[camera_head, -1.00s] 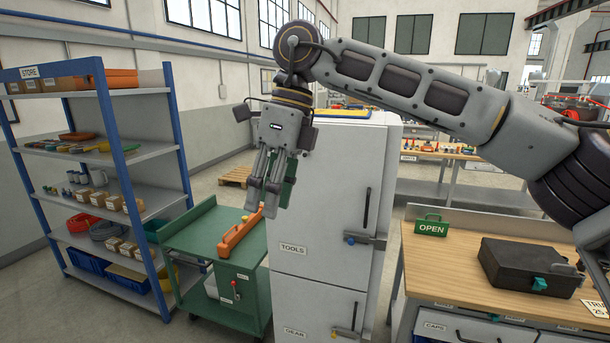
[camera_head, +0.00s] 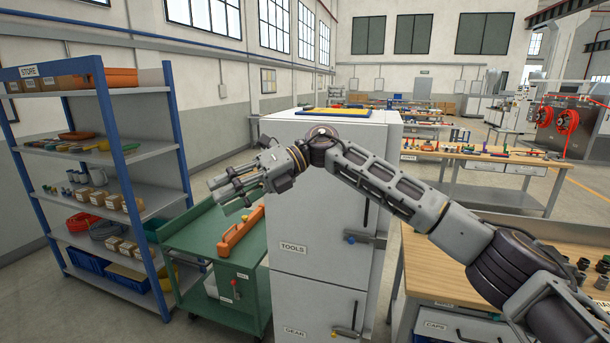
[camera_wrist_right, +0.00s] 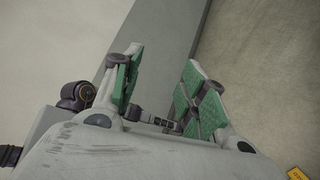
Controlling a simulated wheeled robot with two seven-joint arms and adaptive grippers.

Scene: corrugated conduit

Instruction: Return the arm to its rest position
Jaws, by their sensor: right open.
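My right arm reaches in from the right of the head view, lower than before, with its forearm across the front of the grey cabinet (camera_head: 310,235). My right gripper (camera_head: 228,190) points left above the green cart (camera_head: 195,247). It is open and empty. In the right wrist view its two green-padded fingers (camera_wrist_right: 165,95) stand apart with nothing between them. My left gripper does not show.
An orange tool (camera_head: 240,232) lies on the cart below the gripper. A blue-framed shelf (camera_head: 112,118) stands at the left. A wooden bench (camera_head: 422,270) is at the right, partly behind my arm. Another bench (camera_head: 480,153) is farther back.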

